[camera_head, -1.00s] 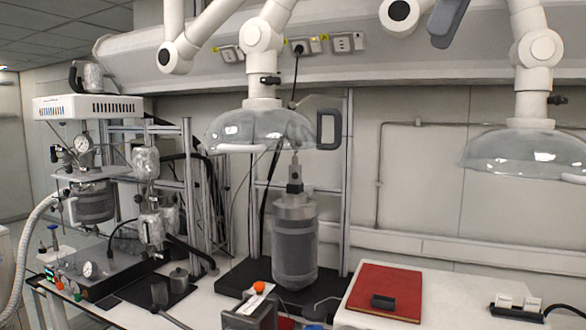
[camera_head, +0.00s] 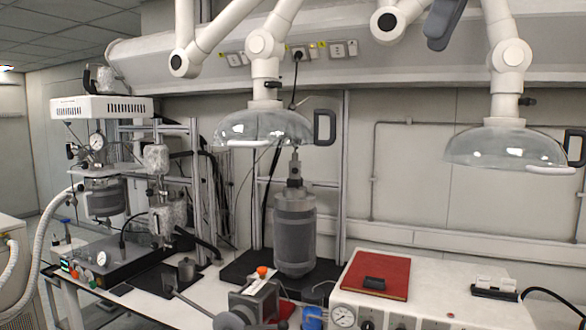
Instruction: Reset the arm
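I cannot make out either of my grippers or my arms in the head view, so whether they are open or shut does not show. The task's arm cannot be told for sure. A grey cylindrical reactor (camera_head: 294,235) stands upright on a black base behind the bench's middle. A second reactor set-up (camera_head: 104,198) with a gauge stands at the left under a white box.
Two clear extraction hoods (camera_head: 262,127) (camera_head: 507,148) hang on jointed white arms. A red book (camera_head: 376,270) lies on a white instrument box (camera_head: 430,300) at the right. A grey device (camera_head: 255,300) with an orange knob and a blue cup (camera_head: 312,318) are at the front.

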